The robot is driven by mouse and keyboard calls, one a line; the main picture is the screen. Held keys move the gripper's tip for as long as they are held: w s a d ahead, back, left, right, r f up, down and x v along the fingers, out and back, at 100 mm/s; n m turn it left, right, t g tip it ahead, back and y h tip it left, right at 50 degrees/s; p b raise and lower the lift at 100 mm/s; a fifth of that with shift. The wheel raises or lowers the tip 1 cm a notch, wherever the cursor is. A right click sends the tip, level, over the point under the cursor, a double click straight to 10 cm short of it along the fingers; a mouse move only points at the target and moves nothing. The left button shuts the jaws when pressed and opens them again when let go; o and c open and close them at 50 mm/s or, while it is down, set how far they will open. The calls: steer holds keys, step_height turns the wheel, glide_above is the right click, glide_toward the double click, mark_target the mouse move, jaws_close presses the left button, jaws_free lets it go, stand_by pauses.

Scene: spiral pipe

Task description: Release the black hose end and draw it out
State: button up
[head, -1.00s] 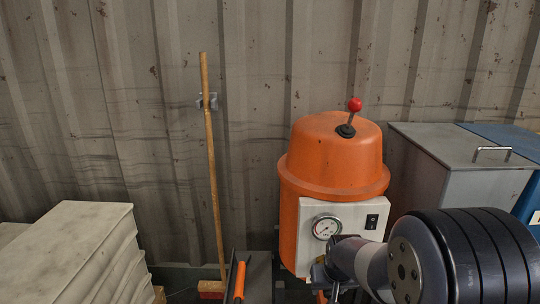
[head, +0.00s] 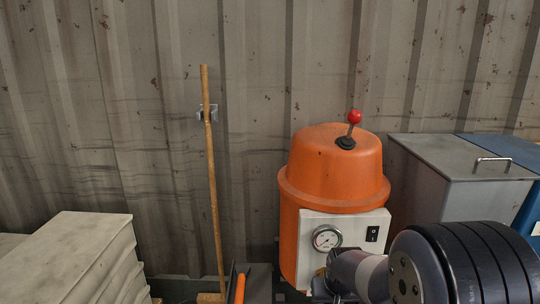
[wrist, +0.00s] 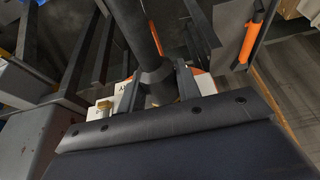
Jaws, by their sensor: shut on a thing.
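In the wrist view, a black hose end (wrist: 133,24) runs down from the top of the picture to a wider dark collar between the jaws. My gripper (wrist: 158,80) is shut on it, with one finger on each side. In the head view, my arm reaches in front of the orange machine (head: 333,165), which has a white panel, a round gauge (head: 327,238) and a red-knobbed lever (head: 354,117). My gripper and the hose are hidden or below the picture there. I cannot tell whether the hose end is still seated in anything.
A wooden-handled broom (head: 211,170) leans on the corrugated wall right behind. A grey lidded box (head: 465,160) and a blue box (head: 515,150) stand at right. An orange-handled tool (wrist: 250,42) shows in the wrist view.

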steer(key=shift+s, duration=2.6)
